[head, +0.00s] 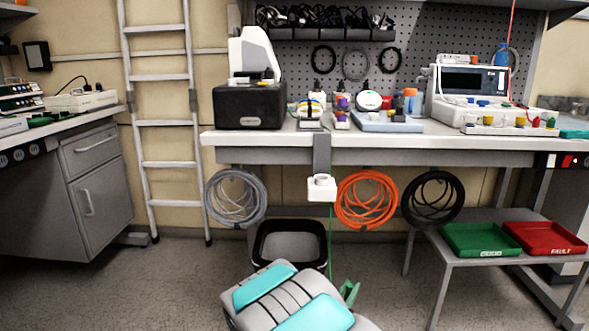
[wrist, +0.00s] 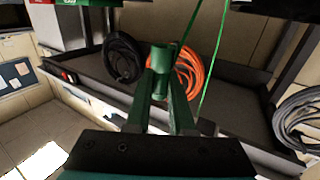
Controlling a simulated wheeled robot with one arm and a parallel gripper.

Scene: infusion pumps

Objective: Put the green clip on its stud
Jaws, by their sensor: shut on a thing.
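My gripper (wrist: 161,82), with two green fingers, is shut on the green clip, a short green tube (wrist: 159,58) that stands between the fingertips in the wrist view. A thin green cord (wrist: 213,60) runs close by it. In the head view, my grey and teal arm covers the bottom middle, and a green part of the gripper or clip (head: 349,291) shows at its right edge. A white block with a round top (head: 321,188) sits on a grey bracket at the bench front, above and apart from my gripper. I cannot clearly make out the stud.
The workbench (head: 400,141) carries devices and coloured parts. Orange (head: 367,200), grey (head: 235,198) and black (head: 433,198) coils hang below it. A black bin (head: 290,245) stands on the floor. A low table at right holds green (head: 480,240) and red (head: 545,238) trays.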

